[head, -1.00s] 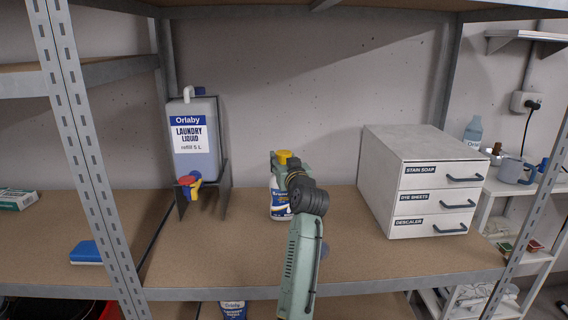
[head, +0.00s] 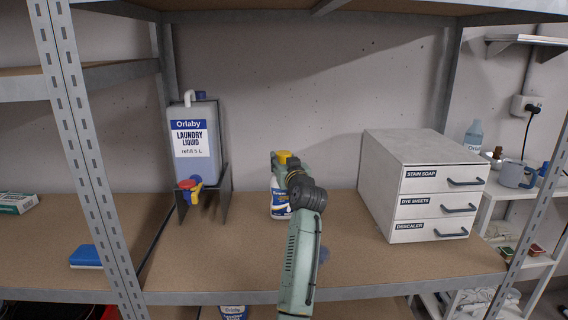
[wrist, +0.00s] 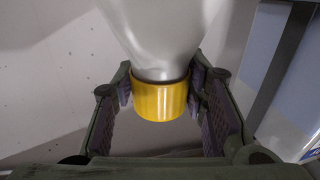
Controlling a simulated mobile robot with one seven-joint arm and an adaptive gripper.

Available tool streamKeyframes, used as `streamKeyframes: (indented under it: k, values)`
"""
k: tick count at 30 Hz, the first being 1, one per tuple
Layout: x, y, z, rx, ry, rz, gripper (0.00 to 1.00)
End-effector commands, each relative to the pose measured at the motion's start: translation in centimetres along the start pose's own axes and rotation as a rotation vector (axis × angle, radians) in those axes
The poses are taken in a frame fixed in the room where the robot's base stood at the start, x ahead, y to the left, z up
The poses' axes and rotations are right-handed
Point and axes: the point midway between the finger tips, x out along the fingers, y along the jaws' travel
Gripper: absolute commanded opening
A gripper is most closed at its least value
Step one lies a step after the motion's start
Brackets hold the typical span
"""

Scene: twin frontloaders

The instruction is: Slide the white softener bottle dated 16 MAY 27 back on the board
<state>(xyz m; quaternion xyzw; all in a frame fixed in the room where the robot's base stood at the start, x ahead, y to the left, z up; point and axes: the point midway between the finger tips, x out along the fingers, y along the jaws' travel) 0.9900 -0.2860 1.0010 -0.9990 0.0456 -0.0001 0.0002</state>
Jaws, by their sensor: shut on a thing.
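A white bottle with a yellow cap and a blue label (head: 279,203) stands upright on the brown shelf board (head: 235,262), in the middle of the bay. My arm reaches in from the front and hides much of its right side. In the wrist view, my gripper (wrist: 160,95) is shut on the bottle at its yellow cap (wrist: 160,101), one finger on each side. The bottle's white body (wrist: 165,35) fills the top of that view. Its date cannot be read in these frames.
A large laundry liquid container (head: 196,145) with a red and yellow tap stands in a dark stand at left. A white drawer unit (head: 425,185) stands at right. A blue item (head: 86,256) lies beyond the left post. Board is clear on both sides of the bottle.

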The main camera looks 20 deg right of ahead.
Motion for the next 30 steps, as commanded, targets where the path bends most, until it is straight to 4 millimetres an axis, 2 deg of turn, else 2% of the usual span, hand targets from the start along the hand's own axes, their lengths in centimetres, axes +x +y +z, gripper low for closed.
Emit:
streamKeyframes:
  k: [16,27,28,30]
  values:
    - [2.7,0.5,0.0,0.001,0.001,0.0,0.0]
    - [3.1,0.6,0.0,-0.001,0.001,0.0,0.0]
    - [3.1,0.6,0.0,-0.001,0.001,0.0,0.4]
    - [3.1,0.6,0.0,-0.001,0.001,0.0,0.45]
